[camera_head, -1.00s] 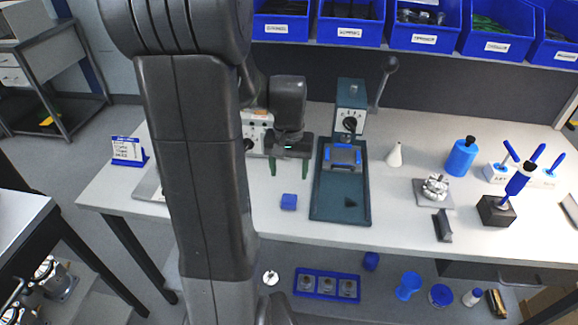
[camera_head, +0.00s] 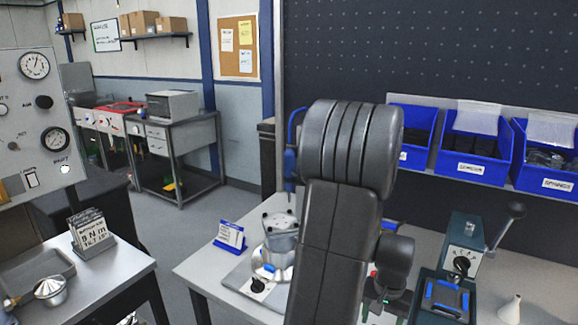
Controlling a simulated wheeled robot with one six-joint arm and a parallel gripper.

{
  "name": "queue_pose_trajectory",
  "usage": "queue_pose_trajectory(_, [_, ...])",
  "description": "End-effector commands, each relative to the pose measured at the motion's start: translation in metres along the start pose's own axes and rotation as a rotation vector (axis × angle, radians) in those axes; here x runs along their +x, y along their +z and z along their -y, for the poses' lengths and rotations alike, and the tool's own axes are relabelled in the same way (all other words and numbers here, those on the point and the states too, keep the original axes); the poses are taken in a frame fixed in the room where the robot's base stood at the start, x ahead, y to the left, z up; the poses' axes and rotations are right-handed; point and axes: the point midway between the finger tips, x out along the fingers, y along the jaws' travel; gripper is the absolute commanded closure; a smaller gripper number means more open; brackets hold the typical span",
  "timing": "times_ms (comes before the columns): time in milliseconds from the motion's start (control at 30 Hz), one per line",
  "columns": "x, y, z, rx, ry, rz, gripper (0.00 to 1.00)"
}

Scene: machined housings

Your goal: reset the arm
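My arm (camera_head: 340,235) rises through the middle of the head view, bent at a large ribbed joint. My gripper (camera_head: 383,314) is low in the view, just right of the arm, above the white workbench (camera_head: 205,268). Its two green-tipped fingers stand apart with nothing seen between them, though the bottom edge of the picture cuts the view close. A dark green press-like fixture (camera_head: 462,262) with a lever stands to the right of the gripper.
A metal housing on a plate (camera_head: 280,240) and a blue sign holder (camera_head: 229,238) stand left of my arm. Blue bins (camera_head: 470,150) line a shelf at right. A side table (camera_head: 100,275) and gauge panel (camera_head: 30,115) are at left. Open floor lies between.

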Motion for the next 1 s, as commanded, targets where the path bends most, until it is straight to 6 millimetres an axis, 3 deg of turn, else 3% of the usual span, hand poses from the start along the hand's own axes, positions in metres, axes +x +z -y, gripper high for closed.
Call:
queue_pose_trajectory(300, [0.053, 0.0, 0.0, 0.0, 0.0, 0.0, 0.39])
queue_pose_trajectory(333, [0.042, 0.0, 0.0, 0.0, 0.0, -0.002, 0.39])
queue_pose_trajectory(533, [0.026, 0.0, 0.0, 0.0, 0.0, -0.001, 0.39])
queue_pose_trajectory(1000, [0.022, 0.0, 0.0, 0.0, 0.0, 0.0, 0.39])
